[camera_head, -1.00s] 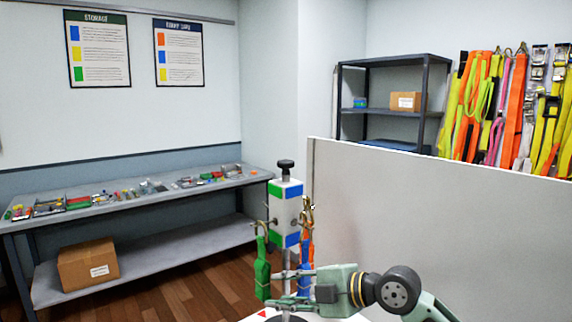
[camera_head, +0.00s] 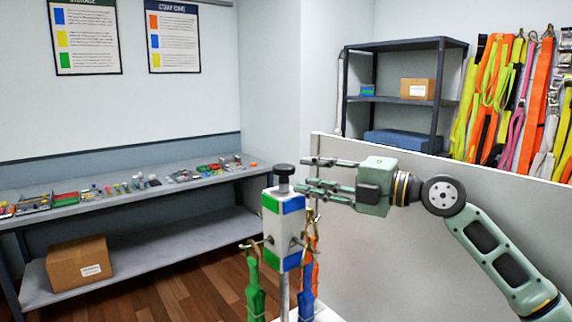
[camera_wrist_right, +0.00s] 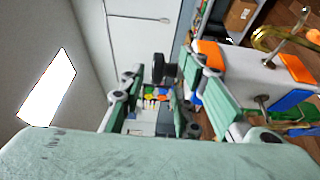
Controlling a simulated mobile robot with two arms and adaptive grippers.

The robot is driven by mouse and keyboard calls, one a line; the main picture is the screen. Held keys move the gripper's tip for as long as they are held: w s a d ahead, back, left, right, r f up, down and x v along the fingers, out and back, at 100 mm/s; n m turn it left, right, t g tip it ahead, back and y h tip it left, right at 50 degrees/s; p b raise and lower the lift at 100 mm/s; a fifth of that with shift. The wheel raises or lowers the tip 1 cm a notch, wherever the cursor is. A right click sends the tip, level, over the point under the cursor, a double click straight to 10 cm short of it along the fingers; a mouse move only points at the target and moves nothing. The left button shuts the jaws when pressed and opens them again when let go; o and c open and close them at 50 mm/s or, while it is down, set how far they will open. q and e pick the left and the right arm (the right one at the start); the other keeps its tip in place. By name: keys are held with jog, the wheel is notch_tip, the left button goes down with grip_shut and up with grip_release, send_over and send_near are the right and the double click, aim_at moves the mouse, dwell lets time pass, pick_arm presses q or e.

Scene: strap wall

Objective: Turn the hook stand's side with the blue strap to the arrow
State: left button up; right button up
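The hook stand (camera_head: 284,232) is a white block on a pole, with a black knob (camera_head: 284,171) on top. My right gripper (camera_head: 308,174) is open beside the top of the stand, level with the knob. In the right wrist view the knob (camera_wrist_right: 160,68) appears between the spread fingers; contact is unclear. The arrow and my left gripper are not visible.
A grey partition (camera_head: 400,230) stands behind my right arm. A long workbench (camera_head: 130,195) with small parts runs along the left wall, with a cardboard box (camera_head: 80,265) on its lower shelf. A dark shelf rack (camera_head: 400,100) and hanging straps (camera_head: 505,95) are at the back right.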

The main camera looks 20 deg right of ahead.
aim_at(290, 168)
jog(key=w+a+p, duration=0.1)
jog(key=a+p, duration=0.1)
jog(key=a, duration=0.1)
jog(key=w+a+r+p, duration=0.1)
jog(key=shift+w+a, duration=0.25)
jog(key=shift+w, duration=0.1)
jog(key=shift+w+a+f+p, duration=0.15)
jog(key=shift+w+p, duration=0.05)
jog(key=shift+w, duration=0.2)
jog(key=shift+w+a+f+p, duration=0.15)
jog(key=shift+w, duration=0.2)
jog(key=shift+c, duration=1.2)
grip_shut()
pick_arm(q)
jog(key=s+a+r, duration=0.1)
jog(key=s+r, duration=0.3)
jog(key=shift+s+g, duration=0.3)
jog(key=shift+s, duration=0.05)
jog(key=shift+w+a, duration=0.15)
